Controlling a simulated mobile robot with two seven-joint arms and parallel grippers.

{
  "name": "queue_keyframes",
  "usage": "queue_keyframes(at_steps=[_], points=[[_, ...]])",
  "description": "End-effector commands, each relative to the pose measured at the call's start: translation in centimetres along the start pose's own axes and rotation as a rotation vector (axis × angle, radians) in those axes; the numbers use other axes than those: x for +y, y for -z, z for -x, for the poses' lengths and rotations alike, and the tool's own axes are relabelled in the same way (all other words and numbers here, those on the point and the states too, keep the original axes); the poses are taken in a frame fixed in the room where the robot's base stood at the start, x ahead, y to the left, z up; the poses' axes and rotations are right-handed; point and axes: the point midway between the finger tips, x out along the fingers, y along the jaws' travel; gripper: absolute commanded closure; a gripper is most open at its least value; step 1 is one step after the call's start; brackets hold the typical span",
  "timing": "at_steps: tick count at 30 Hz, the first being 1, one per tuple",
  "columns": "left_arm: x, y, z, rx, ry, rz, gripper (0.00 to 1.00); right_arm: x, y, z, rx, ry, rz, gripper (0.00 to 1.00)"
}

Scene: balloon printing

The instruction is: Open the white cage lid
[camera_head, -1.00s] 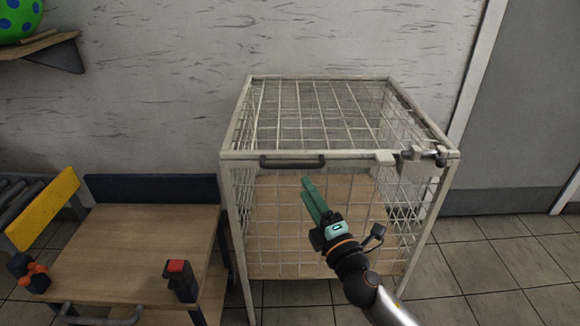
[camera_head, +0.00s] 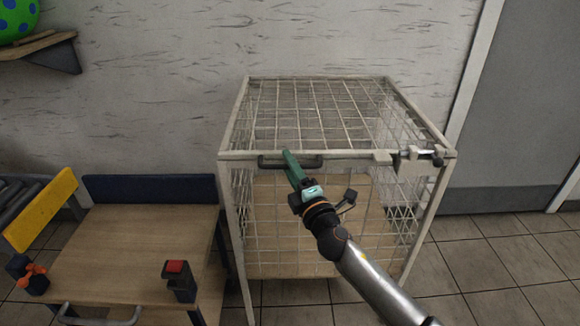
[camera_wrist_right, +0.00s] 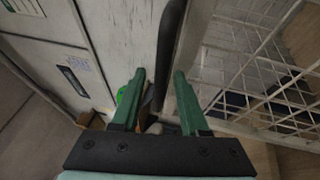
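The white wire cage (camera_head: 232,215) stands against the wall, and its lid (camera_head: 315,79) lies flat and shut on top. A dark bar handle (camera_head: 308,163) is on the lid's front edge, left of centre. My right gripper (camera_head: 290,154), with green fingers, is at the left part of this handle. In the right wrist view, its fingers (camera_wrist_right: 160,74) are apart, with the dark handle (camera_wrist_right: 171,38) running between their tips. I see a gap beside the handle, so they are not closed on it. My left gripper is not in view.
A metal latch (camera_head: 418,157) is at the cage's front right corner. A wooden table (camera_head: 125,250) with a red-topped block (camera_head: 178,280) stands to the left. A green, blue-dotted balloon (camera_head: 16,20) is on a wall shelf (camera_head: 45,42). The tiled floor at right is clear.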

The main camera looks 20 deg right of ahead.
Motion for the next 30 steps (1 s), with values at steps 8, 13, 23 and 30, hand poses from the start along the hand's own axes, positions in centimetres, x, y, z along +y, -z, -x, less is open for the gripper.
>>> queue_keyframes(at_steps=[8,13,23,30], points=[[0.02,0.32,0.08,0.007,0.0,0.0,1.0,-0.01,0.0,0.03,0.0,0.0,0.0,0.89],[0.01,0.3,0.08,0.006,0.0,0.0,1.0,-0.01,-0.01,0.03,0.0,0.0,0.0,1.0],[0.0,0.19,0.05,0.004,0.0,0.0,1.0,-0.02,-0.01,0.04,0.0,0.0,0.0,1.0],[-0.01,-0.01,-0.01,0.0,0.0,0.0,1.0,-0.02,-0.01,0.04,-0.001,0.0,0.0,1.0]])
